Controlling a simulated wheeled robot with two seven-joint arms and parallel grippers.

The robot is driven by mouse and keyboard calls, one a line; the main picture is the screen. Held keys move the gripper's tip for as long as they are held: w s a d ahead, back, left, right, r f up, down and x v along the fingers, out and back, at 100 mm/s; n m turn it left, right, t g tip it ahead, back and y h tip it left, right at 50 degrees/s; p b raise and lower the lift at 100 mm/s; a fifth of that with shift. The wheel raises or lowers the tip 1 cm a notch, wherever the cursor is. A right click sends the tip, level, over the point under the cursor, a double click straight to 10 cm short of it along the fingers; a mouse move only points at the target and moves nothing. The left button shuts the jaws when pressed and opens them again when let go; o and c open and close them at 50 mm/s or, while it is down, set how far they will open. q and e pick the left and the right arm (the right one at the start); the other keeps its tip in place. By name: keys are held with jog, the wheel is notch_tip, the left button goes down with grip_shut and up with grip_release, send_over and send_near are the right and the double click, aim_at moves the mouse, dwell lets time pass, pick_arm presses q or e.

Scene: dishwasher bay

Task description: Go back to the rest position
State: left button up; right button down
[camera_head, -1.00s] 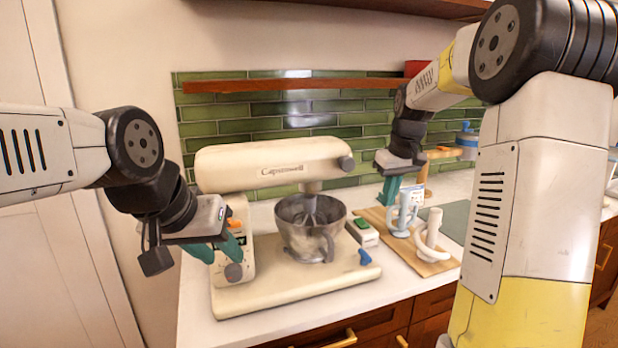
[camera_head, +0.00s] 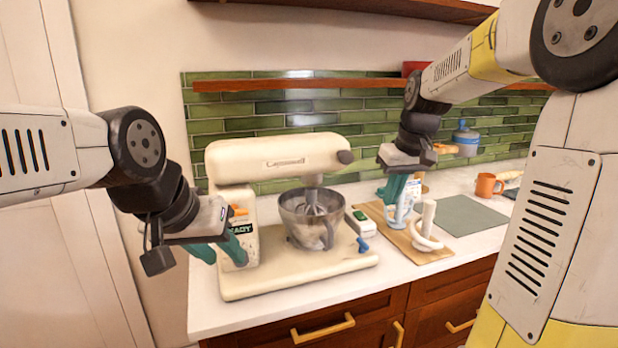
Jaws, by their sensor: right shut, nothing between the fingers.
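My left gripper (camera_head: 220,251) hangs at the left in front of the mixer's left side. Its two green fingers are apart and nothing shows between them. My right gripper (camera_head: 396,202) points down over the back of the wooden board (camera_head: 432,256). Its green fingers are shut, and they overlap the light blue mug stand (camera_head: 403,212) in the picture. I cannot tell whether they touch it. The cream stand mixer (camera_head: 273,158) stands on the counter between the arms, with its steel bowl (camera_head: 312,226) under the head.
A white box with a green top (camera_head: 360,223) sits between mixer and board. A white pegged holder (camera_head: 427,242) stands on the board. Further right are a grey-green mat (camera_head: 466,214) and an orange mug (camera_head: 487,185). A wooden shelf (camera_head: 300,84) runs along the tiled wall.

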jog(key=s+a+m+t, duration=0.1)
jog(key=s+a, duration=0.1)
jog(key=s, duration=0.8)
jog(key=s+a+m+t+y, duration=0.1)
jog(key=s+a, duration=0.2)
jog(key=s, duration=0.8)
jog(key=shift+s+f+m+t, duration=0.25)
jog(key=shift+f+m+t, duration=0.05)
jog(key=shift+t, duration=0.1)
jog(key=c, duration=2.1)
grip_release()
